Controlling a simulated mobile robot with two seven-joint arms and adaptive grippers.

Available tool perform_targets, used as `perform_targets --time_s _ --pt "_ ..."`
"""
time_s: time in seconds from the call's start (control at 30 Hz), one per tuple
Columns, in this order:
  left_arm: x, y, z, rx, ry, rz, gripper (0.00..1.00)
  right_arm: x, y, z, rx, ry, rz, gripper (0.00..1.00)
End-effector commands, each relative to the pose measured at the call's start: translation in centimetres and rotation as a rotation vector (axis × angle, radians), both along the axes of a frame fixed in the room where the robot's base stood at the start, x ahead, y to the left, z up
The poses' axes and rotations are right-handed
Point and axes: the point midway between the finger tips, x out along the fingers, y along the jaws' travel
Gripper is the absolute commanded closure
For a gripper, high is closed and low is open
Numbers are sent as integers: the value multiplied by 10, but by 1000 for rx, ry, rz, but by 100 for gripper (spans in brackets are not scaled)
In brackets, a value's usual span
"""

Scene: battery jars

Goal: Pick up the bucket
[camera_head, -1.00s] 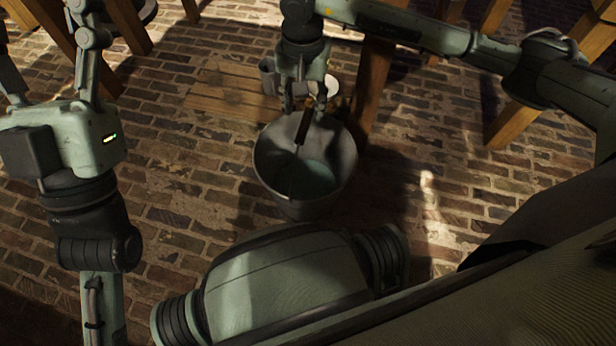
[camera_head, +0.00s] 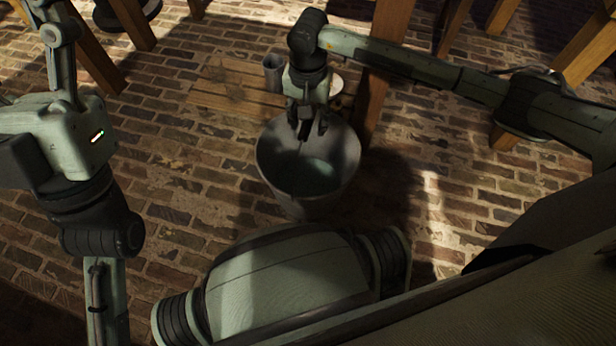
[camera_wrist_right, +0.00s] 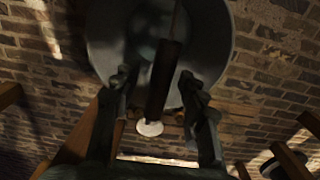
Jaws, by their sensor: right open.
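The grey metal bucket (camera_head: 308,178) stands upright on the brick floor, its mouth facing up; it also shows in the right wrist view (camera_wrist_right: 218,40). Its dark handle grip (camera_wrist_right: 164,75) lies between the spread fingers of my right gripper (camera_wrist_right: 158,82). In the head view my right gripper (camera_head: 309,128) is over the bucket's far rim, fingers down, open. I cannot tell whether a finger touches the grip. My left gripper (camera_head: 58,75) is at the left edge, far from the bucket, its fingertips not clearly shown.
A grey cup-like vessel (camera_head: 272,74) and a pale round object (camera_head: 336,84) are behind my right gripper, near a wooden board (camera_head: 222,92). A wooden leg (camera_head: 378,80) stands close behind the bucket on the right. The brick floor left of the bucket is clear.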

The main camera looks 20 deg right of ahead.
Motion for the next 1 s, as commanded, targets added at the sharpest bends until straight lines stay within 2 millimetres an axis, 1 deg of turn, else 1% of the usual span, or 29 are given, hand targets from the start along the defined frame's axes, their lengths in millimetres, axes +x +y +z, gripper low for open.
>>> perform_targets --time_s 0.5,0.8,1.0 --pt "0 0 -7 0 1 0 40 0 0 -5 0 -1 0 57" --pt "0 0 -7 0 1 0 40 0 0 -5 1 -1 0 57" --pt "0 0 -7 0 1 0 40 0 0 -5 0 0 0 82"
